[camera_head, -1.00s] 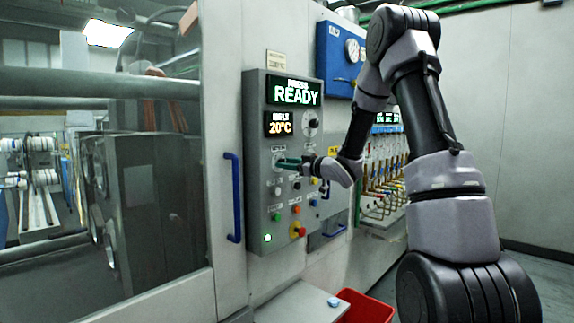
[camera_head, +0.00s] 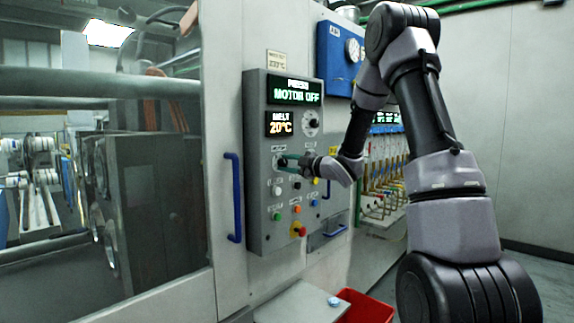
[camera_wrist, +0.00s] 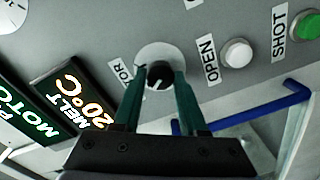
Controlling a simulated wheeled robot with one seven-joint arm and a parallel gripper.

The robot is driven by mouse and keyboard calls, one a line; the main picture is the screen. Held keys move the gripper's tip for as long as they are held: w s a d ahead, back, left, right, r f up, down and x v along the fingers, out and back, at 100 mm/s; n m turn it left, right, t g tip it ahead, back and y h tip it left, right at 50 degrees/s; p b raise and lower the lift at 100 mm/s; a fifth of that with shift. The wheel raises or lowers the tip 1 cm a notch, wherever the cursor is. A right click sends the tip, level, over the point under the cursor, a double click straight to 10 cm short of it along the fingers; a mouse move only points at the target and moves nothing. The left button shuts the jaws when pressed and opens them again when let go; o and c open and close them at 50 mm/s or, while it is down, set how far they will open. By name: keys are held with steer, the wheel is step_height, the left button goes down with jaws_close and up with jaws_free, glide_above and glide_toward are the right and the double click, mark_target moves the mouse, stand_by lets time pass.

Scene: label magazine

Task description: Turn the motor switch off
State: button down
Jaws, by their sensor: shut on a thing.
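The motor switch (camera_wrist: 159,76) is a black rotary knob with a white pointer line on a pale round plate, beside a partly hidden label ending in "TOR". My gripper (camera_wrist: 160,88) has its two green fingers on either side of the knob and is shut on it. In the head view my gripper (camera_head: 290,162) reaches the grey control panel (camera_head: 258,210) from the right and hides most of the switch. The upper display (camera_head: 295,92) reads "MOTOR OFF" in green.
A smaller display (camera_head: 281,123) reads "MELT 20°C". A white OPEN button (camera_wrist: 237,53) and a green SHOT button (camera_wrist: 307,25) sit near the switch. A blue handle (camera_head: 234,197) stands left of the panel. A red bin (camera_head: 368,308) is below.

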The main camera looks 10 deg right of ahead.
steer(key=shift+f+n, duration=0.1)
steer(key=shift+n, duration=0.2)
stand_by(0.4)
steer(key=shift+c, duration=2.2)
jaws_free()
steer(key=shift+s, duration=0.1)
steer(key=v, duration=1)
steer(key=shift+s+d, duration=0.2)
steer(key=shift+s, duration=0.1)
